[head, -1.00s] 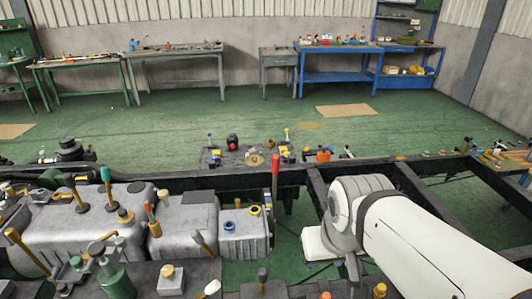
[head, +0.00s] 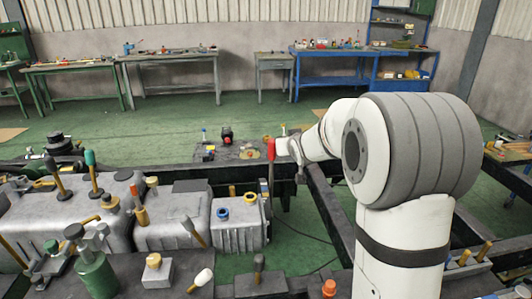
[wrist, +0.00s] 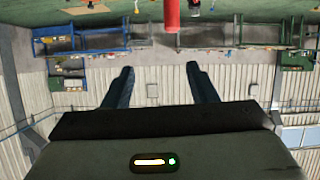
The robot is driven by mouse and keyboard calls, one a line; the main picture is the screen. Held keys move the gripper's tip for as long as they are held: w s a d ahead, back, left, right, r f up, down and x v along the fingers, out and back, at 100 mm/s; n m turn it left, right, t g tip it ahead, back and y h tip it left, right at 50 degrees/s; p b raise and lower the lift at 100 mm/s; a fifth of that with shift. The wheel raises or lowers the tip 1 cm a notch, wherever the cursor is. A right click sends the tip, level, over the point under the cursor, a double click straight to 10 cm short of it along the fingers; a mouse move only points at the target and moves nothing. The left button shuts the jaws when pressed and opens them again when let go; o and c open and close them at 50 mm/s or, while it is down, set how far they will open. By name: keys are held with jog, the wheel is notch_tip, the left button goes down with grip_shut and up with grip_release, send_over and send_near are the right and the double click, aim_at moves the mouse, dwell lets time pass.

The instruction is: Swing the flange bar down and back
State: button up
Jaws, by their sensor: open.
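The flange bar appears to be the upright lever with a red handle (head: 271,150) beside the grey gearbox casing (head: 238,222) in the head view. Its red handle also shows at the top edge of the upside-down wrist view (wrist: 172,14). My gripper (wrist: 160,76) is open, its two dark fingers apart with nothing between them. The red handle lies beyond the fingertips, roughly in line with the gap. In the head view my wrist is close to the right of the handle; the fingers are too small there to make out. The lever's lower end is partly hidden.
Black chassis rails (head: 335,215) run around the casing. Several knobs and small levers stand on the grey housings to the left, with a green bottle-shaped part (head: 97,272) in front. A parts tray (head: 235,152) lies behind the lever. Workbenches stand far back across open green floor.

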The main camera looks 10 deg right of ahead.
aim_at(270, 145)
jog(key=w+f+t+y+b, duration=0.1)
jog(key=w+f+b, duration=0.1)
jog(key=w+f, duration=0.2)
jog(key=w+a+f+n+t+y+b, duration=0.1)
jog(key=w+f+t, duration=0.1)
jog(key=w+f, duration=0.2)
jog(key=w+f+t+y+b, duration=0.1)
jog(key=w+f+b, duration=0.1)
jog(key=w, duration=0.3)
jog(key=shift+w+a+f+n+b, duration=0.1)
jog(key=shift+w+f+n+b, duration=0.1)
jog(key=shift+f, duration=0.25)
jog(key=shift+w+a+f+n+b, duration=0.1)
jog(key=shift+w+f+n, duration=0.1)
jog(key=shift+f, duration=0.25)
jog(key=shift+w+a+p, duration=0.2)
jog(key=shift+w+a, duration=0.05)
jog(key=shift+w, duration=1)
jog(key=shift+w+a+p, duration=0.15)
jog(key=shift+w+a, duration=0.15)
jog(key=shift+w, duration=0.95)
jog(key=shift+w+a+p, duration=0.2)
jog(key=shift+w+a, duration=0.05)
jog(key=shift+w, duration=1)
jog(key=shift+c, duration=0.4)
grip_shut()
